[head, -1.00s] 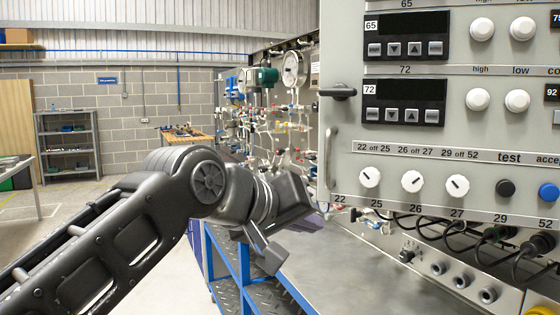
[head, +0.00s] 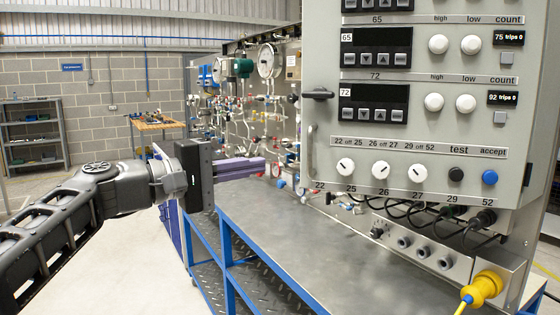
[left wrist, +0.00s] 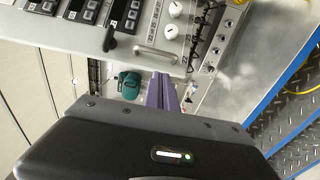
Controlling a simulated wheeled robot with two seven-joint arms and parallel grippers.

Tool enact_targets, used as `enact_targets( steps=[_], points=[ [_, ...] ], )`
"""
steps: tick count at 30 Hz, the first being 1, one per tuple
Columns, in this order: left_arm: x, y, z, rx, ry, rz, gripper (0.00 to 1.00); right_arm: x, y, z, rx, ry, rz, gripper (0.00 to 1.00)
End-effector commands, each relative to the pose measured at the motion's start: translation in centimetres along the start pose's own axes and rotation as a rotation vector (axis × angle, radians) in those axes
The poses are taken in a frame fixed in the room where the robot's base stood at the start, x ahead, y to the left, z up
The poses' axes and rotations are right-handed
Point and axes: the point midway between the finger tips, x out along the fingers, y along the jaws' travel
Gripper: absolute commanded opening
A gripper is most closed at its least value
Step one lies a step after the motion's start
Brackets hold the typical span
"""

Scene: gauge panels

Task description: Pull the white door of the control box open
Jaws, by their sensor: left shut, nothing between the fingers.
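The control box's light grey-white door (head: 430,195) fills the right of the head view and appears closed. It carries displays, knobs and buttons. A pale vertical bar handle (head: 310,150) sits at its left edge, below a black latch (head: 318,95). In the left wrist view the bar handle (left wrist: 155,54) and black latch (left wrist: 109,38) lie just beyond the fingers. My left gripper (head: 262,164), with purple fingers, is shut and empty, pointing right toward the handle and apart from it. Its fingers also show in the left wrist view (left wrist: 162,88). My right gripper is not in view.
A metal-topped bench (head: 270,225) with a blue frame stands below the box. Pipework with gauges and valves (head: 255,120) is behind my left gripper. Cables hang under the box, and a yellow plug (head: 483,288) is at lower right. Floor at left is open.

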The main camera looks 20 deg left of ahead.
Motion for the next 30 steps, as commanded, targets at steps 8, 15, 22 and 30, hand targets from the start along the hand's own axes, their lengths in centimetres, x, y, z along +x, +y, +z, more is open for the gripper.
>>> enact_targets(
  steps=[8,15,22,30],
  points=[
    [3.0,0.2,0.1,0.000,-0.003,-0.002,0.00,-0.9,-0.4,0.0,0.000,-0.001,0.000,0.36],
    [7.1,0.2,0.1,-0.002,-0.003,-0.002,0.00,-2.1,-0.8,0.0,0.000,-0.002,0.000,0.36],
    [9.5,0.1,0.1,0.000,-0.002,-0.001,0.00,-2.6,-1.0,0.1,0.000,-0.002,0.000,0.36],
    [9.8,0.0,0.1,0.001,0.000,0.000,0.00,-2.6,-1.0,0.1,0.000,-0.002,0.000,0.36]
  ],
)
